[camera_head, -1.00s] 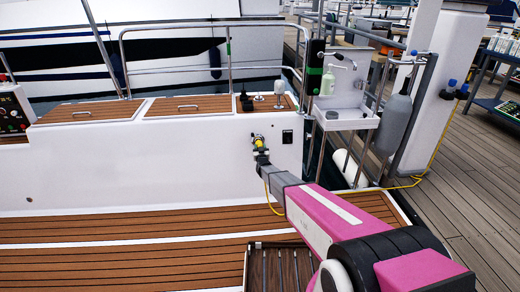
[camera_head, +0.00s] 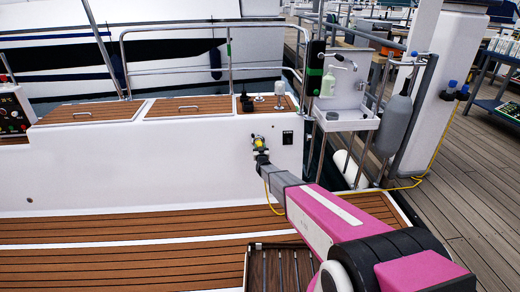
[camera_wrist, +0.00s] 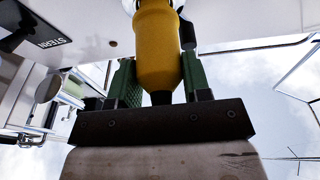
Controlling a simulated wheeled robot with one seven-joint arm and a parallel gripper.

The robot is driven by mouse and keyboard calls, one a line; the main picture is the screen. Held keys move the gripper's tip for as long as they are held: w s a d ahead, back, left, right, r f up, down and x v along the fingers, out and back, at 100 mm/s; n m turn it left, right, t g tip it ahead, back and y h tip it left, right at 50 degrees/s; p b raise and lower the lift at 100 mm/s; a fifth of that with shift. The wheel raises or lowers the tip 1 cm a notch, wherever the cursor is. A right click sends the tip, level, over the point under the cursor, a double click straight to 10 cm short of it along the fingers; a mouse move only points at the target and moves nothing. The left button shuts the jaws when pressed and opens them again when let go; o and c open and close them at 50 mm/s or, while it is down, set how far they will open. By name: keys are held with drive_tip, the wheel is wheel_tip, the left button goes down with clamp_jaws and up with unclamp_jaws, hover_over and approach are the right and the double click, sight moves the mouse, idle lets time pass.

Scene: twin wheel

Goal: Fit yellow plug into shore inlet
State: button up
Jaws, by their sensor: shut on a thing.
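My gripper (camera_head: 261,154) is at the white wall of the boat, shut on the yellow plug (camera_head: 259,142). In the wrist view the yellow plug (camera_wrist: 157,45) sits between the two green finger pads (camera_wrist: 157,80), its front pointing at the wall. The shore inlet (camera_wrist: 128,4) shows only as a pale round rim at the top edge of the wrist view. The plug's front end overlaps this rim, and I cannot tell how deep it sits. In the head view the inlet is mostly hidden behind the plug and gripper.
A yellow cable (camera_head: 268,198) hangs below my gripper and runs on across the deck to the dock. A small black panel (camera_head: 287,137) is right of the plug. The wall to the left is clear.

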drive_tip(key=shift+w+a+f, duration=0.1)
drive_tip(key=shift+w+f, duration=0.15)
drive_tip(key=shift+w, duration=0.7)
drive_tip(key=o, duration=1.1)
drive_tip(key=shift+s, duration=0.15)
drive_tip(key=s, duration=0.3)
drive_tip(key=s+d+f, duration=0.1)
drive_tip(key=s, duration=0.6)
drive_tip(key=shift+s+d+f, duration=0.15)
drive_tip(key=shift+s+f, duration=0.05)
drive_tip(key=shift+f, duration=0.15)
drive_tip(key=s+d+r+g, duration=0.4)
drive_tip(key=s+d+g, duration=0.2)
drive_tip(key=s, duration=0.8)
drive_tip(key=s+d+r+m+g+h, duration=0.1)
drive_tip(key=s+d+r+g, duration=0.3)
drive_tip(key=s, duration=1)
drive_tip(key=s+d+r+g+h, duration=0.1)
drive_tip(key=s+d+r+g, duration=0.4)
drive_tip(key=s+d+g, duration=0.4)
drive_tip(key=shift+s+d+g, duration=0.15)
drive_tip(key=shift+s, duration=1.2)
drive_tip(key=shift+s+d+g, duration=0.1)
drive_tip(key=shift+s+g, duration=0.05)
drive_tip(key=shift+s, duration=1.15)
